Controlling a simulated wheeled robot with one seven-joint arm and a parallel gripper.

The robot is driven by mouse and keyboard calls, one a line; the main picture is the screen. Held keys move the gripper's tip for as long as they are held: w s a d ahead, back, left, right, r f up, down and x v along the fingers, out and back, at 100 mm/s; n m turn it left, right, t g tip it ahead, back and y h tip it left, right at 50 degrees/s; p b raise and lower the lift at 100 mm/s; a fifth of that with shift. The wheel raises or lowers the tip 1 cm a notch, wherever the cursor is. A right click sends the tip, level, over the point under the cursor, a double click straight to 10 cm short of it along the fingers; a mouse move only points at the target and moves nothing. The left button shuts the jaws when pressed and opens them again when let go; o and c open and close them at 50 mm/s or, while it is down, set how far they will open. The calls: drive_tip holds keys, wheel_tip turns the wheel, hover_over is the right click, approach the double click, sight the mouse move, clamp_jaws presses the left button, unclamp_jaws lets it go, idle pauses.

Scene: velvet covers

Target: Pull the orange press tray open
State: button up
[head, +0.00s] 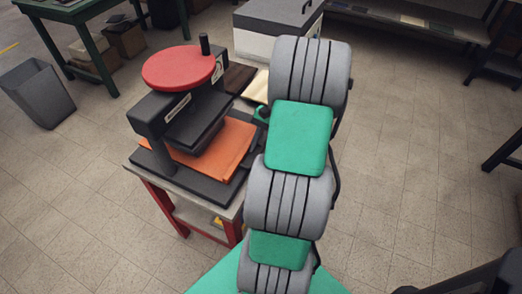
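The orange press tray (228,146) lies flat low in the black press, under the dark pressing plate (198,120). Its right part sticks out over the black base (192,182); its inner part is hidden by the press. No handle on it can be made out. The press has a red round wheel (178,68) with a black knob on top. My grey and green arm rises just right of the press and covers part of the view.
The press stands on a small table with red legs (163,205). Dark and cream pieces (238,78) lie behind it. A white box with a grey lid (268,22) stands further back. A grey bin (38,92) and green table (62,12) are at left. The right floor is mostly clear.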

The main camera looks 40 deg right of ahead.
drive_tip(key=shift+f, duration=0.1)
clamp_jaws()
idle(0.3)
idle(1.1)
